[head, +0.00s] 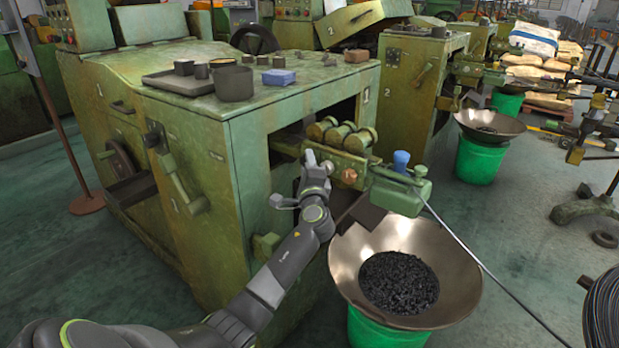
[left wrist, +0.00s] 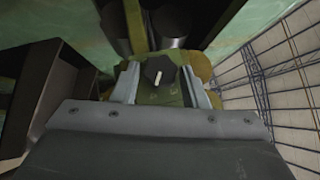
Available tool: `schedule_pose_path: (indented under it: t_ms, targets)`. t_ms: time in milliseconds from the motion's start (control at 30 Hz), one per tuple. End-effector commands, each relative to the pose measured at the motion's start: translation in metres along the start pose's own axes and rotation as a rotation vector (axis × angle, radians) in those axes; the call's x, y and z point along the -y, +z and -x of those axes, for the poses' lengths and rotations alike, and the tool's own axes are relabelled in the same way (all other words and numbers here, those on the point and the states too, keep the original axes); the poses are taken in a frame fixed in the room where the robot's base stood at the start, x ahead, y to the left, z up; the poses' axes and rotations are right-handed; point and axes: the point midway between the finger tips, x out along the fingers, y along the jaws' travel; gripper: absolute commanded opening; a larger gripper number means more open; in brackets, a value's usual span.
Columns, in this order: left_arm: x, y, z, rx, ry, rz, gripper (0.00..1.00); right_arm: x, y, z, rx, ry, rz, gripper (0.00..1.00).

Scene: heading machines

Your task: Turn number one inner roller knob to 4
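Machine number one (head: 190,130) is the near green machine, marked "1". Its roller unit (head: 345,135), with several brass-coloured rollers, sits in the opening on its right side. In the left wrist view a black knob (left wrist: 156,69) with a short white pointer line sits on a green plate (left wrist: 165,95). My left gripper (left wrist: 160,73) is open, one finger on each side of the knob, with gaps showing. In the head view my left gripper (head: 312,168) is at the roller unit and hides the knob. My right gripper is not in view.
A wide metal pan (head: 455,262) of dark pieces stands on a green bucket (head: 385,332) below the unit. A blue knob (head: 401,160) tops a green box to the right, with a grey cable running from it. Open floor (head: 525,215) lies further right.

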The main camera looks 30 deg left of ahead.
Motion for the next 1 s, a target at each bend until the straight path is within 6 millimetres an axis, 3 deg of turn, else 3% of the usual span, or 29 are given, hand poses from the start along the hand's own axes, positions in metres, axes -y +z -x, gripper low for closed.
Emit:
schedule_pose_path:
  t_ms: [167,700,1000]
  targets:
    - [-0.001,-0.001,0.02,-0.003,0.002,0.003,0.4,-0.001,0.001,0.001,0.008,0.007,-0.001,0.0]
    - [-0.002,0.0,0.144,0.0,0.006,0.002,0.4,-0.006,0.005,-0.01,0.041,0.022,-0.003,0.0]
    - [-0.001,0.0,0.171,0.0,0.002,-0.001,0.4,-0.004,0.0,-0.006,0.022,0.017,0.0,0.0]
